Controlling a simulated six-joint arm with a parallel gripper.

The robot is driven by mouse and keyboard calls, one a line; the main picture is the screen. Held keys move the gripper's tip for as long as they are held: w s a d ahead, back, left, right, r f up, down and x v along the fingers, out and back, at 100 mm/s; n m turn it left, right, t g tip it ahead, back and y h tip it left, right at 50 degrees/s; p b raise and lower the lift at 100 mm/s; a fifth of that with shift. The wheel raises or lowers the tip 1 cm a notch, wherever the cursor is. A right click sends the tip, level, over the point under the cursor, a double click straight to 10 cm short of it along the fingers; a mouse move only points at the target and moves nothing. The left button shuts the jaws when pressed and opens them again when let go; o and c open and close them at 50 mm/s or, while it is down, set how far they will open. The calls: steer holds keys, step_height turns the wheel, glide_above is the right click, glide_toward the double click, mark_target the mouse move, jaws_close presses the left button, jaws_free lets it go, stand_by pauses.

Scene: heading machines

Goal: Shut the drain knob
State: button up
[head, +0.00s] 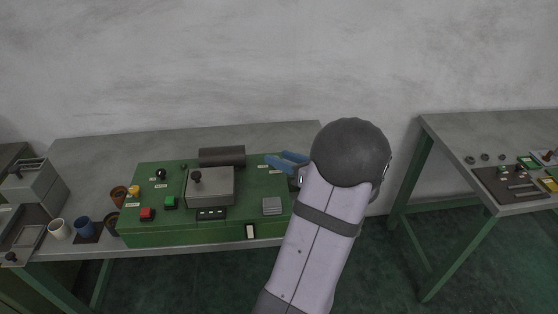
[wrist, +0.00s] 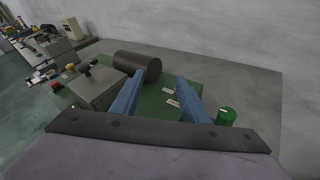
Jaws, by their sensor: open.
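A round green knob (wrist: 227,116) with a pale mark on top stands on the green machine panel (wrist: 188,100), just right of my right finger in the wrist view. It may be the drain knob, but the labels are too small to read. In the head view it is hidden behind my arm. My gripper (wrist: 159,76) is open and empty, its two blue fingers spread above the panel. In the head view my gripper (head: 277,157) is over the right end of the green machine (head: 185,236). A small black knob (head: 160,173) stands at the machine's left.
A dark cylinder (head: 222,156) and a grey box with a black-knobbed lever (head: 211,186) rise from the machine. Red (head: 147,214) and green (head: 170,202) buttons sit at its left. Cups (head: 84,226) stand further left. A second table (head: 480,135) is at right.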

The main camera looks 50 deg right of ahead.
steer(key=shift+n+g+h, duration=0.8)
steer(key=shift+g, duration=0.1)
steer(key=d+f, duration=0.1)
steer(key=s+f, duration=0.1)
steer(key=d+f, duration=0.1)
steer(key=shift+s+d+f, duration=0.25)
steer(key=shift+s+d, duration=0.1)
steer(key=shift+p+x, duration=1)
steer(key=shift+x, duration=2.7)
steer(key=shift+r, duration=0.1)
steer(key=shift+c, duration=0.6)
steer(key=c, duration=0.9)
